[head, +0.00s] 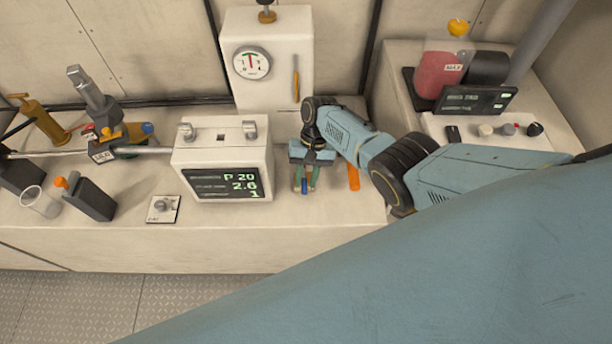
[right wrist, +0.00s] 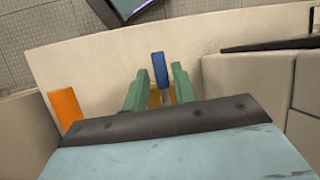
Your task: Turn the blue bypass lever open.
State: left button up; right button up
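The blue bypass lever (head: 304,187) is at the front of the bench, just right of the display box. In the right wrist view the blue lever (right wrist: 160,70) points away from the gripper, with a brass-coloured part at its base. My right gripper (head: 305,178) reaches down over it. Its two green fingers (right wrist: 159,88) stand apart, one on each side of the lever, with gaps showing. The gripper body hides part of the lever's base. My left gripper is not in view.
An orange upright piece (head: 353,177) stands close right of the gripper and also shows in the right wrist view (right wrist: 65,108). The display box (head: 222,165) is close on the left. A gauge cabinet (head: 268,60) stands behind. A blue knob (head: 147,128) is further left.

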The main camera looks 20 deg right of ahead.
jog(key=shift+o, duration=0.9)
jog(key=shift+w+r, duration=0.15)
jog(key=shift+r, duration=0.1)
jog(key=p+v, duration=0.2)
jog(key=v, duration=1.1)
jog(key=shift+f, duration=0.1)
